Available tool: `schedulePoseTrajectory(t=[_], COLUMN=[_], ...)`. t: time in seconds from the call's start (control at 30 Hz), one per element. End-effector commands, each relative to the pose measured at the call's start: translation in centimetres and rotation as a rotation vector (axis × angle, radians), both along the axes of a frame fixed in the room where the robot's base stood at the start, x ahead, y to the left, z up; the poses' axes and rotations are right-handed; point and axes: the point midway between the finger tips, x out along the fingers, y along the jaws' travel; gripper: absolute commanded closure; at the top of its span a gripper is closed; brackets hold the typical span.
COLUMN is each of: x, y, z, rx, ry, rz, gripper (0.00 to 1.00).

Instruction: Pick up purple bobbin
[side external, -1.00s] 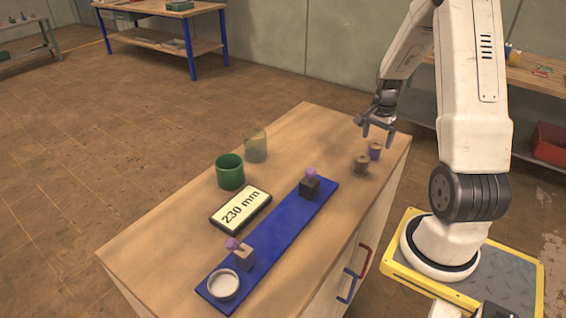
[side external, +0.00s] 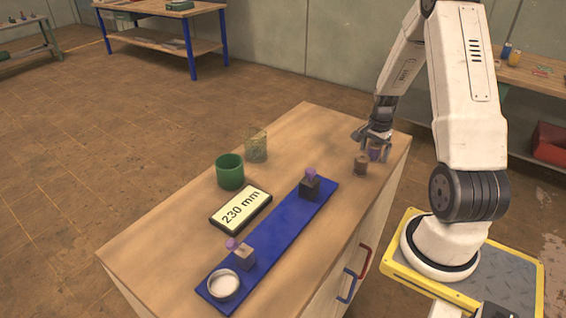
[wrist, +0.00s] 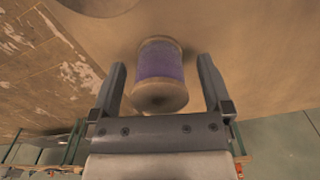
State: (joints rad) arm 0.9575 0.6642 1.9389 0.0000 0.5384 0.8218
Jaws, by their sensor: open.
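The purple bobbin (side external: 375,152) stands on the wooden bench top near its far right corner. In the wrist view the bobbin (wrist: 160,66) shows a purple middle between two tan ends. My gripper (side external: 373,143) is just above and around it in the side view, which partly hides it. In the wrist view my gripper (wrist: 162,75) is open, with one finger on each side of the bobbin and a visible gap to both.
A blue strip (side external: 275,243) carries blocks with purple knobs and a white round dish (side external: 223,285). A green cup (side external: 230,172), a clear glass (side external: 256,146) and a 230 mm display (side external: 241,209) stand to the left.

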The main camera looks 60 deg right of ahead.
Motion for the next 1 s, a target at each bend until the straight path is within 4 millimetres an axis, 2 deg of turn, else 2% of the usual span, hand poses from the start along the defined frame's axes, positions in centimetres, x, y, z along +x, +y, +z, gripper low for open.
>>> schedulePoseTrajectory(t=[0.07, 0.1, 0.4, 0.77, 1.0], x=[0.0, 0.0, 0.0, 0.0, 0.0], y=[0.0, 0.0, 0.0, 0.0, 0.0], z=[0.0, 0.0, 0.0, 0.2, 1.7], rx=[0.0, 0.0, 0.0, 0.0, -0.002], ry=[0.0, 0.0, 0.0, 0.0, -0.002], rz=[0.0, 0.0, 0.0, 0.0, 0.0], gripper=[0.0, 0.03, 0.96, 0.96, 0.96])
